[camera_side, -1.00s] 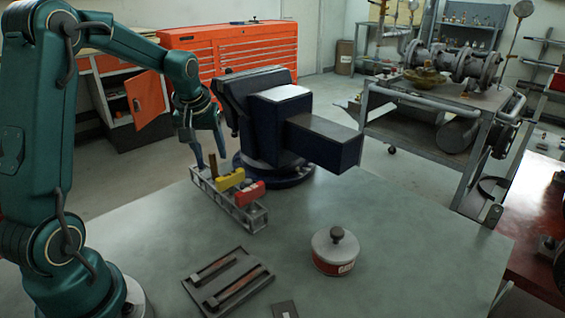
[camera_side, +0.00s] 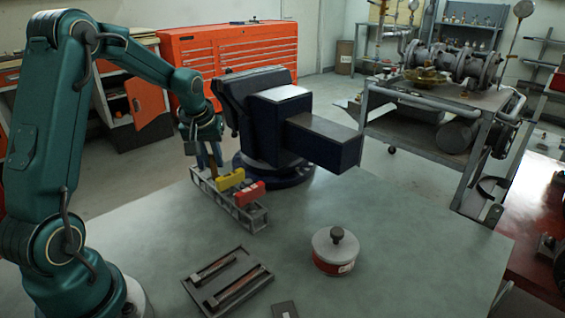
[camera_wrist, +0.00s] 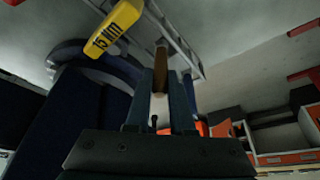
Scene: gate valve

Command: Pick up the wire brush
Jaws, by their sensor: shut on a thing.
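The wire brush shows as a brown wooden handle (camera_wrist: 160,78) between my fingers in the wrist view. In the side view its handle (camera_side: 213,171) stands at the far end of the grey tool rack (camera_side: 254,219); the lower part is hidden, so bristles cannot be seen. My gripper (camera_side: 208,165) points down over that end of the rack, its fingers shut on the handle. In the wrist view my gripper (camera_wrist: 163,72) has one finger on each side of the handle. The brush appears to be still in the rack.
A yellow-handled tool (camera_side: 231,179) and a red-handled tool (camera_side: 250,193) sit beside the brush in the rack. The blue vise (camera_side: 275,125) stands close on the right. A red tin (camera_side: 334,252) and a dark tray (camera_side: 228,282) are nearer on the bench.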

